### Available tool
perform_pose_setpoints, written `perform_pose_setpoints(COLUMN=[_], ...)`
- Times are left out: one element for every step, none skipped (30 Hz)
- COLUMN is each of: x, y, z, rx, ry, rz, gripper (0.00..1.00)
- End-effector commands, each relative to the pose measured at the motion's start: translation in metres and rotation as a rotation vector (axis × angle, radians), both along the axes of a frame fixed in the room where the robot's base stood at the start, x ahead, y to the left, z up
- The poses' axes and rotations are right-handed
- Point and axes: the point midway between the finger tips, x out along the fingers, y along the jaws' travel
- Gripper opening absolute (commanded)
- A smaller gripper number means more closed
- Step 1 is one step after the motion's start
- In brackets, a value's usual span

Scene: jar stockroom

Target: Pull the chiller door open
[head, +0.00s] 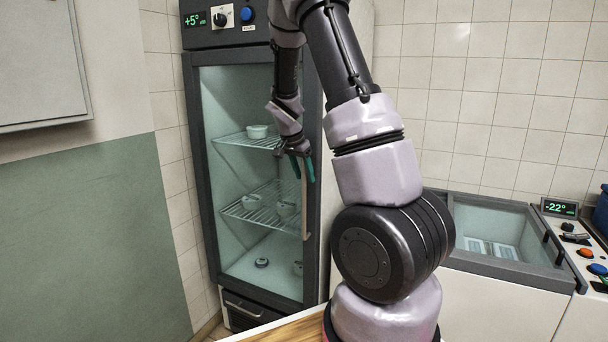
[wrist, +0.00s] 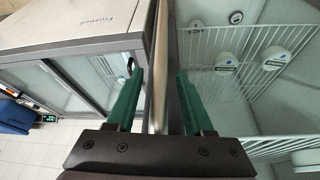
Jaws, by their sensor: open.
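The chiller door (head: 206,190) is a dark-framed glass door on the upright chiller, and it looks shut in the head view. Its long vertical metal handle (head: 304,200) runs along the door's right side. My gripper (head: 304,170) is at the upper part of the handle, with green fingers. In the wrist view the handle (wrist: 160,60) passes between the two open fingers of my gripper (wrist: 158,90). The fingers stand on either side of the bar with a gap visible. My arm hides part of the chiller's upper right.
Behind the glass, wire shelves (head: 262,205) hold several small jars. A control panel (head: 222,18) reading +5° sits above the door. A chest freezer (head: 500,235) stands at right with a -22° display (head: 559,207). A wooden surface (head: 290,328) lies in front. A green-and-white wall is at left.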

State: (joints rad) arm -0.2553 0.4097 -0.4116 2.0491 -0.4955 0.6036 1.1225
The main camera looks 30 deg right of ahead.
Motion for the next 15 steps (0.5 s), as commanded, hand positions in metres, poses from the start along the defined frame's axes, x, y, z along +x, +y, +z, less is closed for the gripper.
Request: perform_pose_setpoints(x=[0.0000, 0.0000, 0.0000, -0.0001, -0.0001, -0.0001, -0.0001, -0.0001, -0.0001, -0.0001, -0.0001, -0.0001, -0.0001, -0.0001, 0.0000], y=[0.0000, 0.0001, 0.0001, 0.0001, 0.0001, 0.0001, 0.0001, 0.0001, 0.0001, 0.0001, 0.0001, 0.0001, 0.0002, 0.0002, 0.0001], z=[0.0001, 0.0002, 0.0002, 0.0003, 0.0003, 0.0003, 0.0003, 0.0004, 0.0004, 0.0004, 0.0004, 0.0004, 0.0005, 0.0005, 0.0005], rx=[0.000, 0.000, 0.000, 0.000, 0.000, 0.000, 0.000, 0.000, 0.000, 0.000, 0.000, 0.000, 0.000, 0.000, 0.000], ry=[0.000, 0.000, 0.000, 0.000, 0.000, 0.000, 0.000, 0.000, 0.000, 0.000, 0.000, 0.000, 0.000, 0.000, 0.000], rz=[0.000, 0.000, 0.000, 0.000, 0.000, 0.000, 0.000, 0.000, 0.000, 0.000, 0.000, 0.000, 0.000, 0.000, 0.000], gripper=[0.52, 0.52, 0.37, 0.25, 0.14, 0.00, 0.00, 0.00, 0.00, 0.00, 0.00, 0.00, 0.00, 0.00, 0.00])
